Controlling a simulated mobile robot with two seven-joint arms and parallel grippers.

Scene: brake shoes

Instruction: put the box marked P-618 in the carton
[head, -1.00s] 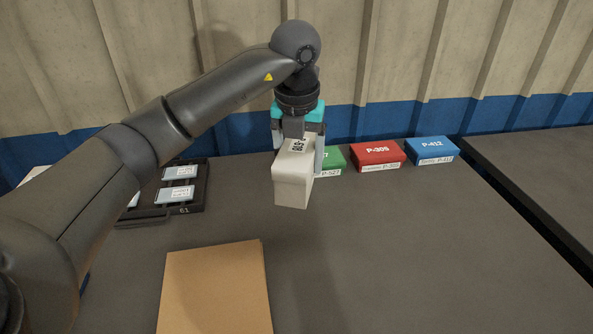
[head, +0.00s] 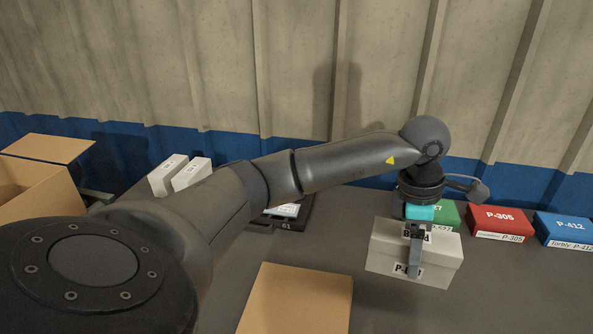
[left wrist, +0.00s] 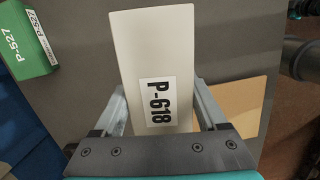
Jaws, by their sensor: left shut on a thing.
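The white box marked P-618 (head: 384,245) is held in my left gripper (head: 416,258) on the right side of the head view. In the left wrist view the box (left wrist: 150,45) sits between the two fingers (left wrist: 160,112), its P-618 label facing the camera. The gripper is shut on it. In the head view the box looks above the dark table, but the gap below it is hard to judge. An open brown carton (head: 35,190) stands at the far left with a flap up; my arm hides part of it, and its inside is barely visible. My right gripper is not visible.
Two white boxes (head: 190,174) stand near the carton. A dark tray (head: 292,222) is partly hidden by my arm. A flat brown cardboard surface (head: 295,300) lies in front.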

